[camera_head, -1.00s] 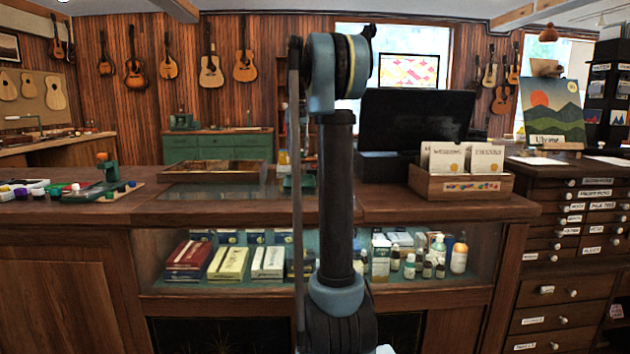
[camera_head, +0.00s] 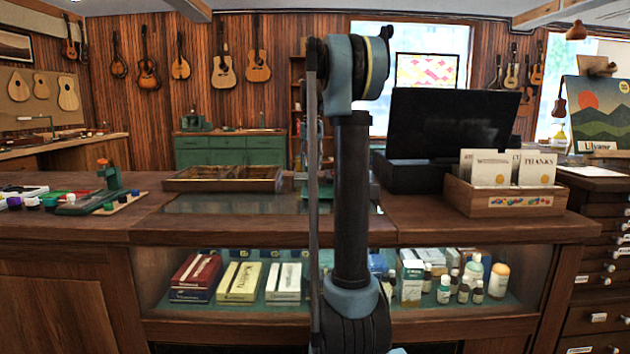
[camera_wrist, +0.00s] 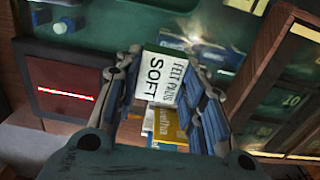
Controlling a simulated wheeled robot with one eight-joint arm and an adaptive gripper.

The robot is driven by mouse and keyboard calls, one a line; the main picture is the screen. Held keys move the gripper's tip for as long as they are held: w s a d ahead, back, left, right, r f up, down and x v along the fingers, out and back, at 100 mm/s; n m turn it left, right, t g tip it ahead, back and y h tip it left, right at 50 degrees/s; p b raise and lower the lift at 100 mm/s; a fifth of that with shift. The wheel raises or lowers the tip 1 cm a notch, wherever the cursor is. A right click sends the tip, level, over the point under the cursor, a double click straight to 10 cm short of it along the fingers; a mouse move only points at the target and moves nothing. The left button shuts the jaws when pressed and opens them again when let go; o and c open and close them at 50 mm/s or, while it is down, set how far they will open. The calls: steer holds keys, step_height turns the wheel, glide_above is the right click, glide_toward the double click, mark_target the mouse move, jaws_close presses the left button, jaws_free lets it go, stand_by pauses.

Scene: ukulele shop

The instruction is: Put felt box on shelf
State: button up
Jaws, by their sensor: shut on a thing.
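The felt box (camera_wrist: 160,77) is a small white box printed "FELT PICKS SOFT", with a green edge. It shows in the wrist view between the two fingers of my gripper (camera_wrist: 165,90), which is shut on it. In the head view my upright arm hides the gripper and the box. The glass-fronted display case (camera_head: 215,318) under the counter has a green shelf inside. Which shelf the task means, I cannot tell.
On the case's shelf stand a red box (camera_head: 196,275), a yellow box (camera_head: 240,282) and several bottles (camera_head: 472,280). The counter bears a wooden tray (camera_head: 222,179) and a card box (camera_head: 505,198). The wrist view shows a yellow packet (camera_wrist: 172,127) beyond the felt box.

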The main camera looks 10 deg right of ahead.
steer(key=shift+a+f, duration=0.1)
steer(key=shift+f, duration=2.35)
steer(key=shift+f, duration=0.1)
steer(key=o, duration=0.8)
steer(key=shift+o, duration=0.2)
